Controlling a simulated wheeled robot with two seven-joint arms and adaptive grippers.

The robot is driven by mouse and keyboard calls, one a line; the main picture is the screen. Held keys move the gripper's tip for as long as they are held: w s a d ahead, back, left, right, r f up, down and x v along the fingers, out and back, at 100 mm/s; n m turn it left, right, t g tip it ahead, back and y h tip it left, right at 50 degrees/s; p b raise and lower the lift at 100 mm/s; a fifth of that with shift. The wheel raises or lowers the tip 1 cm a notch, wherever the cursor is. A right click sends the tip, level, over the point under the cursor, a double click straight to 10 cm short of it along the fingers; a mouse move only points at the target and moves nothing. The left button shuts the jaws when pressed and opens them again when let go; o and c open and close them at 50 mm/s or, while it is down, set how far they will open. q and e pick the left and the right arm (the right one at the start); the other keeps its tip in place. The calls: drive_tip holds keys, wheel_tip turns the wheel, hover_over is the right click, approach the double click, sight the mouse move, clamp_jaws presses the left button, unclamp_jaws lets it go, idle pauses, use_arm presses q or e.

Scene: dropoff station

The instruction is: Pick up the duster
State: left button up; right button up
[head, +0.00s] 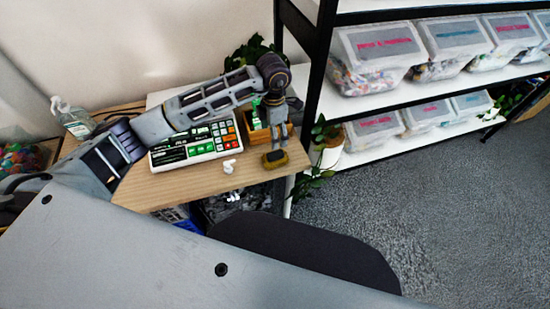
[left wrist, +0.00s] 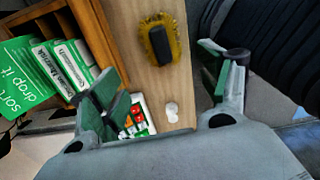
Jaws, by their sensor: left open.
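The duster, a dark block with a yellow bristly edge (head: 275,159), lies on the wooden tabletop near its right end. It also shows in the left wrist view (left wrist: 158,45), past the fingertips. My left gripper (head: 281,137) points down just above the duster in the head view. In the left wrist view its fingers (left wrist: 160,76) are spread wide with nothing between them. The duster appears apart from both fingers. My right gripper is in neither view.
A cash-register-like device (head: 195,145) stands left of the duster, with a small white object (head: 229,166) in front. A wooden box with green cards (head: 258,133) is close behind the gripper. A black-framed shelf (head: 318,70) with bins stands right. A dark chair back (head: 305,250) is in front.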

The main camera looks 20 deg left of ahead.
sight(275, 153)
use_arm(q)
drive_tip(key=shift+d+f, duration=0.1)
drive_tip(key=shift+f, duration=4)
drive_tip(key=shift+d+f+p, duration=0.2)
drive_tip(key=shift+f+p, duration=0.25)
drive_tip(key=shift+f, duration=2.15)
drive_tip(key=shift+c, duration=0.2)
drive_tip(key=c, duration=1.1)
drive_tip(key=shift+r, duration=0.1)
drive_tip(key=shift+r, duration=4.95)
